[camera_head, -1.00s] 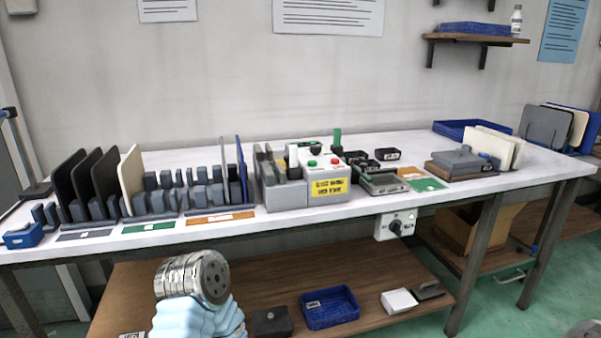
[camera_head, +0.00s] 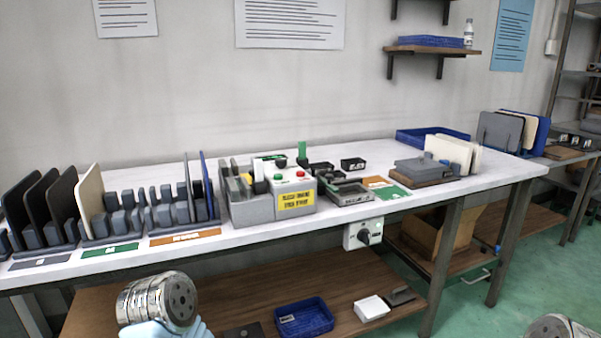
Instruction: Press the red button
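Nothing covers the red button. Only rounded metal links of my arms show, low at the left and at the bottom right corner, both well apart from the box. Neither gripper's fingers are in the view.
The white table (camera_head: 235,240) has dark upright panels in racks at the left. Grey slotted blocks stand left of the button box. A grey fixture (camera_head: 350,193) is close on its right. A lower shelf holds a blue basket (camera_head: 304,317). Green floor is open at the right.

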